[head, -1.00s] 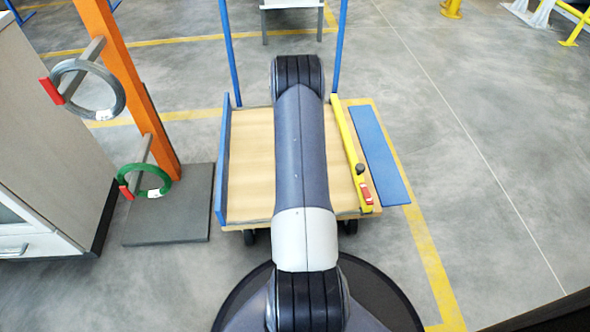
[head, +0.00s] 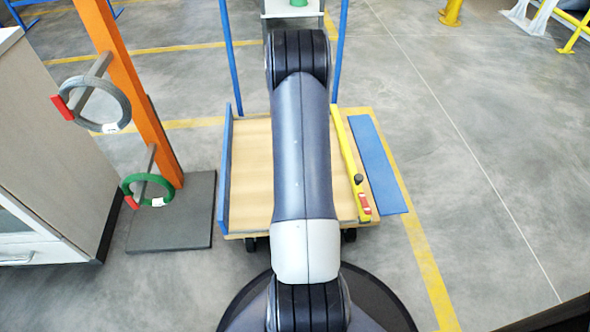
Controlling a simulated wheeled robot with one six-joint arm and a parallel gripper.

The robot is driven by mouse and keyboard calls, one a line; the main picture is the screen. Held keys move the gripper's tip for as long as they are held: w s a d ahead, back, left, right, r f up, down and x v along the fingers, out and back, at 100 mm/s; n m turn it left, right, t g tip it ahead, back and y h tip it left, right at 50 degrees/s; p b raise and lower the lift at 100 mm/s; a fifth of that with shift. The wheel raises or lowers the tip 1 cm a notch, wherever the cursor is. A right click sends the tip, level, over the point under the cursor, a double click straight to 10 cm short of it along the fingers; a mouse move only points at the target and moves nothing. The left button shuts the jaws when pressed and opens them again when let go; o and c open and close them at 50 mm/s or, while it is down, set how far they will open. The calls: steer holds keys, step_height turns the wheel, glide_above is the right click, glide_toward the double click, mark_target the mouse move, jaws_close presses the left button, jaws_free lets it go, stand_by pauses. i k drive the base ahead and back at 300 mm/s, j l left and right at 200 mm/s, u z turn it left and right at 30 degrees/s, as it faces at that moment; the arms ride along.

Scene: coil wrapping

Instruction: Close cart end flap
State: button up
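The cart (head: 250,170) has a flat wooden deck and two blue posts at its far side. A blue flap (head: 224,175) stands upright along its left edge. Another blue flap (head: 378,165) lies flat, folded outward along the right edge. A yellow bar (head: 345,150) with a dark knob (head: 358,179) and a red part (head: 364,203) lies along the deck beside the flat flap. My arm reaches over the middle of the deck and hides part of it. My gripper is not in view.
An orange post (head: 125,90) on a dark base plate (head: 172,228) holds a grey coil (head: 126,110) and a green coil (head: 140,178) on the left. A pale cabinet (head: 45,140) stands at far left. The floor right of the cart is clear.

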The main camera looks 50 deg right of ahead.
mark_target(388, 198)
steer(key=z, duration=1.3)
steer(key=l+z, duration=0.3)
